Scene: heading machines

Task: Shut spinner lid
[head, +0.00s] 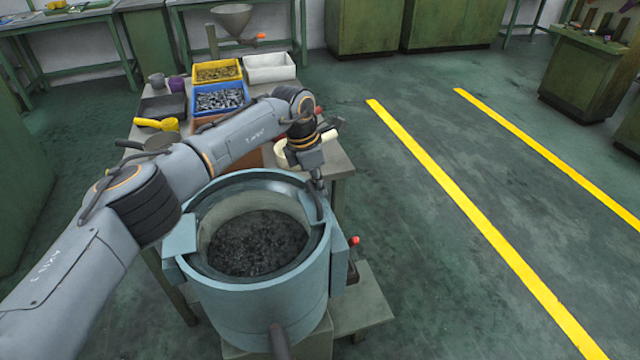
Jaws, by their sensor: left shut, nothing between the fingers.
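The spinner (262,307) is a light blue-grey drum in the lower middle of the head view. Its top is open, and a pale inner basket holding dark small pieces (258,243) shows inside. I cannot clearly tell the lid apart from the raised rim at the back of the drum; the mouth is uncovered. My left arm comes in from the left and reaches across behind the drum. My left gripper (319,187) points down at the drum's back right rim, shut and empty. I cannot tell whether it touches the rim. My right gripper is out of view.
A bench behind the spinner holds a yellow bin (218,71), a blue bin (221,98), a white bin (269,68) and a yellow scoop (156,124). A red-knobbed lever (354,241) stands right of the drum. The floor to the right, with yellow lines, is clear.

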